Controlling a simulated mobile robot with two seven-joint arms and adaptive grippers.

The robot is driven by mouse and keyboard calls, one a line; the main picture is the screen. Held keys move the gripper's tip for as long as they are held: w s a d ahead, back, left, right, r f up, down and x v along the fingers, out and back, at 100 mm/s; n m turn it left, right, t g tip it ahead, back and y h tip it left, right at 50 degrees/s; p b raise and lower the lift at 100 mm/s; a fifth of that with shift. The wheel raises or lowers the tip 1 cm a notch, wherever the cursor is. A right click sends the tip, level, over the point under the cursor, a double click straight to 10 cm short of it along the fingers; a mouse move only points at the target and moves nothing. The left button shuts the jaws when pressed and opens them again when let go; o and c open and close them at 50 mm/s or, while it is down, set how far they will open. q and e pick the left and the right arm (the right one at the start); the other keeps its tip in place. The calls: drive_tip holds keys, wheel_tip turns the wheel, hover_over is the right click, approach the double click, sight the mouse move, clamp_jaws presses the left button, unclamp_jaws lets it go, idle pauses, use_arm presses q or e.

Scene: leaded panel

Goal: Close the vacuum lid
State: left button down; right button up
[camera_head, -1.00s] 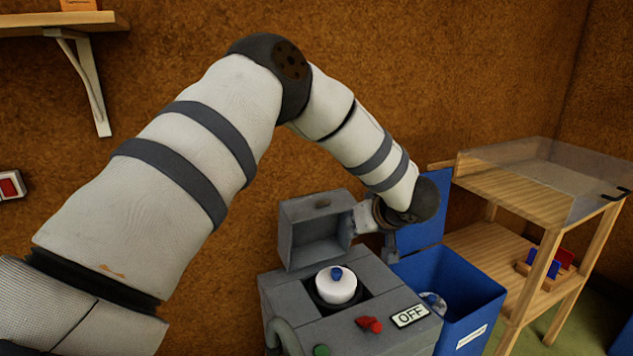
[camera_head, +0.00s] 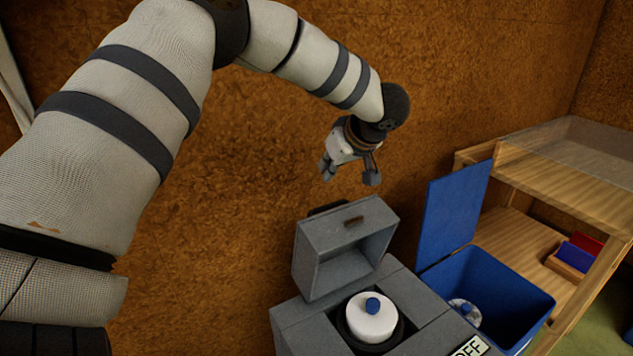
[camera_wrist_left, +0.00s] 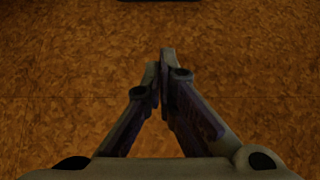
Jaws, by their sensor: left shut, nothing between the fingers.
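The grey vacuum (camera_head: 300,325) stands at the bottom centre of the head view. Its grey box-shaped lid (camera_head: 322,237) is open, tilted up at the rear, with its hollow inner side facing me. A white round filter (camera_head: 370,323) with a blue knob sits in the opening. My left gripper (camera_head: 349,178) is in the air above the lid, apart from it, and holds nothing. In the left wrist view its fingers (camera_wrist_left: 164,58) come together at the tips against the brown wall. My right gripper is not in view.
A blue bin (camera_head: 515,300) with its blue lid (camera_head: 452,215) raised stands right of the vacuum. A wooden shelf (camera_head: 510,235) with red and blue items is farther right. The brown wall (camera_head: 230,230) is behind. An OFF label (camera_head: 470,347) is partly cut off.

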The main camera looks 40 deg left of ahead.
use_arm(q)
wheel_tip(320, 180, down, 7)
drive_tip(key=a, duration=0.2)
drive_tip(key=shift+w+f, duration=0.2)
drive_tip(key=shift+w, duration=0.05)
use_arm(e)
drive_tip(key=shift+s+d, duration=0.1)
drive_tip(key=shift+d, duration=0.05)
use_arm(q)
drive_tip(key=shift+w, duration=0.1)
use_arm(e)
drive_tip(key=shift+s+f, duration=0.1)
